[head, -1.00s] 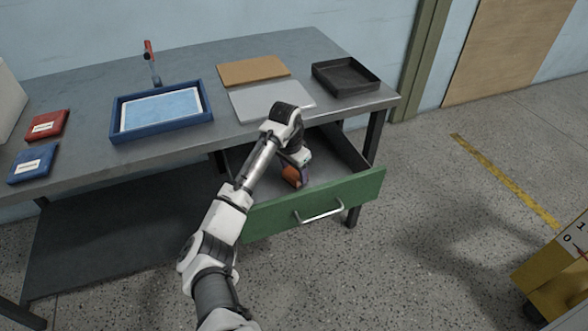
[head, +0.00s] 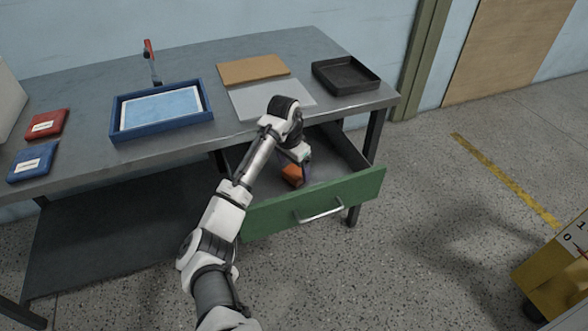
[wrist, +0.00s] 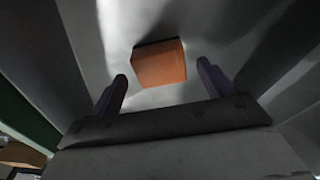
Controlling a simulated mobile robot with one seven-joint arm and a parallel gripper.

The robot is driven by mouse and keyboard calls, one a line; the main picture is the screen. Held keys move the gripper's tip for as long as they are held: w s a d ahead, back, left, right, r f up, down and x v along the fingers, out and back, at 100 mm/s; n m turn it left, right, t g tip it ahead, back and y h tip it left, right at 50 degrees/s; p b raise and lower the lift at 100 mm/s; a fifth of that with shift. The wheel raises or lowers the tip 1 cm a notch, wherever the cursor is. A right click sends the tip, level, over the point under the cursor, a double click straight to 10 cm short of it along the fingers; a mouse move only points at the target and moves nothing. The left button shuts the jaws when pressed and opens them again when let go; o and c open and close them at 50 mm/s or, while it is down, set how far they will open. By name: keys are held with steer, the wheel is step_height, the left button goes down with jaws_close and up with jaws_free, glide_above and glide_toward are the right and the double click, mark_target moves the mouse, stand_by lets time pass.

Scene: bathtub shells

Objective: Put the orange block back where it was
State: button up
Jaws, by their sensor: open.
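The orange block (head: 292,174) lies in the open green-fronted drawer (head: 314,203) under the table. It also shows in the wrist view (wrist: 160,64), resting on the grey drawer floor. My gripper (head: 301,172) is inside the drawer by the block. In the wrist view my gripper (wrist: 162,87) is open, with its two fingers wide apart. The block lies just beyond the fingertips, between their lines, and seems apart from both fingers. My wrist hides part of the drawer's inside in the head view.
The table top holds a blue tray (head: 113,130), a grey sheet (head: 255,103), a brown board (head: 252,70) and a black tray (head: 377,86). A red case (head: 47,122) and a blue case (head: 33,162) lie at left. A yellow cart (head: 551,278) stands at lower right.

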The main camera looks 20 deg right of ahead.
mark_target(290, 174)
step_height(290, 174, up, 10)
steer(key=a, duration=0.1)
steer(key=shift+s+a+r, duration=0.15)
steer(key=shift+s+a, duration=0.05)
steer(key=shift+s, duration=0.1)
